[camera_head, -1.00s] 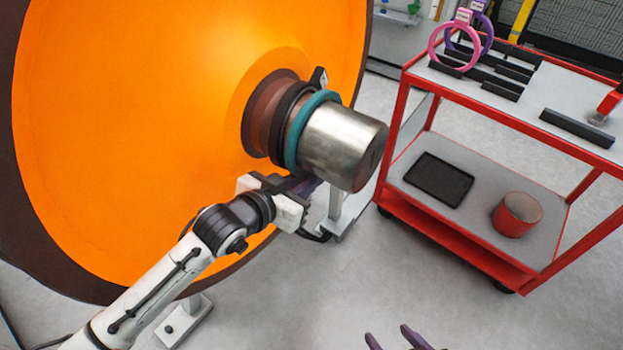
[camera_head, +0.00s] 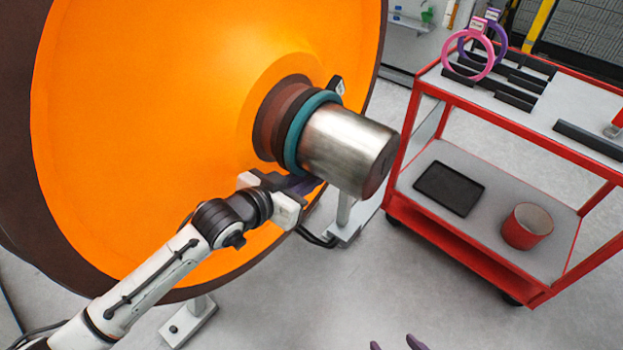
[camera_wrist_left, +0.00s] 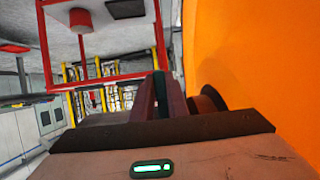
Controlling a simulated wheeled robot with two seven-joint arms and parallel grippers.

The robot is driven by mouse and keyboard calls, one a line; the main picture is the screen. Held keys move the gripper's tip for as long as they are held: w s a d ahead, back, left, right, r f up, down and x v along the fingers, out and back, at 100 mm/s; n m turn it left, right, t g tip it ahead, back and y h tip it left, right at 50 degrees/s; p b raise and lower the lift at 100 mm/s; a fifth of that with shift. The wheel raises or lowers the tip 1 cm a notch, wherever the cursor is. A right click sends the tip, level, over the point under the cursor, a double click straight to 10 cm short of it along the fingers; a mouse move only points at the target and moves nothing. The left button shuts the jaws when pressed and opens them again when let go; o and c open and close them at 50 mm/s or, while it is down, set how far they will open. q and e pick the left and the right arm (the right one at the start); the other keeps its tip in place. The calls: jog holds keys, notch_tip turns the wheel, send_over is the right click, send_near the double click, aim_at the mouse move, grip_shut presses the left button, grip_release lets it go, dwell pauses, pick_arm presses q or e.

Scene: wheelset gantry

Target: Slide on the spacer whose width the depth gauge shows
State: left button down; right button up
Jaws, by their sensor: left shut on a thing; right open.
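A teal ring spacer (camera_head: 296,152) is around the bare steel shaft end (camera_head: 345,150), close against the brown collar (camera_head: 268,118) at the orange wheel. A pink ring (camera_head: 468,55) and a purple ring (camera_head: 486,38) stand upright in the cart's rack. A small dark tab (camera_head: 337,86) with a pale face sits above the teal ring, its marks unreadable. My right gripper (camera_head: 396,345) is open and empty at the bottom edge, mostly cut off.
The orange wheel (camera_head: 140,150) fills the left. The red cart (camera_head: 520,125) at right carries black rack bars (camera_head: 500,92), with a black tray (camera_head: 449,188) and red cup (camera_head: 527,226) on its lower shelf. The floor between shaft and cart is clear.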

pick_arm(q)
jog(key=shift+w+a+r, duration=0.1)
jog(key=shift+w+a, duration=0.2)
jog(key=c, duration=1.6)
grip_release()
jog(key=shift+c, duration=0.2)
jog(key=shift+s+a, duration=0.1)
jog(key=shift+s, duration=0.05)
jog(key=v, duration=1)
